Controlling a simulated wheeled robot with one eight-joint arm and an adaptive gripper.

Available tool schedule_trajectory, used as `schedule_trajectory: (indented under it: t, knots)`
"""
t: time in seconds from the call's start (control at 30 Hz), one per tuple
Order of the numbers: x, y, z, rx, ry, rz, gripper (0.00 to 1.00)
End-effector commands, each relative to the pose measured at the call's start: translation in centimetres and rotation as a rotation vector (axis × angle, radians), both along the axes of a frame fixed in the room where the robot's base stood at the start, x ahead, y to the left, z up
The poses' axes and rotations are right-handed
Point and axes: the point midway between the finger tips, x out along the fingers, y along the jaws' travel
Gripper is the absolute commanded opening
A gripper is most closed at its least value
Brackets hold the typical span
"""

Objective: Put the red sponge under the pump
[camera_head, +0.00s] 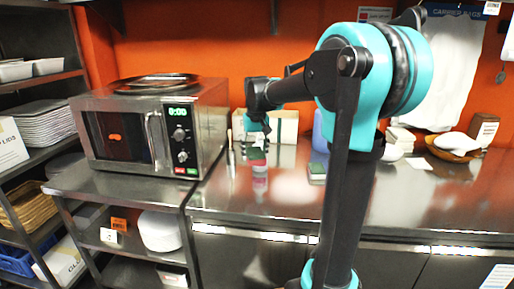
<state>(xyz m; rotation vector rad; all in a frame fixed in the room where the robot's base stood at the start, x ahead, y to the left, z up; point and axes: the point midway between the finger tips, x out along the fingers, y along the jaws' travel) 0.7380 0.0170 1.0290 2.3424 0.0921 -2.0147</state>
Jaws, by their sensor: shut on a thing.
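My gripper (256,138) points down over the steel counter, right of the microwave. It is shut on a small block, which appears to be the red sponge (257,157), with a dark green top and a reddish lower part. The sponge is small in this view, and I cannot tell whether it touches the counter. A pinkish patch shows on the counter just below it, perhaps its reflection. A pale blue bottle (319,132), perhaps the pump, stands to the right, behind my arm. My arm hides much of it, and no pump head is visible.
Another sponge with a green top (317,171) lies on the counter (230,199) near my arm. A pale box (284,127) stands behind my gripper. The microwave (150,127) is at left. A wooden bowl (453,150) is at far right. The front counter is clear.

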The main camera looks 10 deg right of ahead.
Motion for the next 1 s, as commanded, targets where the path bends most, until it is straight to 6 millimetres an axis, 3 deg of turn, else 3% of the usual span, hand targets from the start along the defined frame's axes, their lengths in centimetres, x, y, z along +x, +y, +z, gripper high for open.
schedule_trajectory:
  t: [0.27, 0.57, 1.0]
  knots:
    - [1.9, -0.6, 0.0, 0.0, 0.0, 0.0, 0.45]
    - [5.4, -1.8, 0.0, 0.0, 0.0, 0.0, 0.45]
    - [5.3, -1.7, -0.7, 0.0, 0.0, 0.0, 0.45]
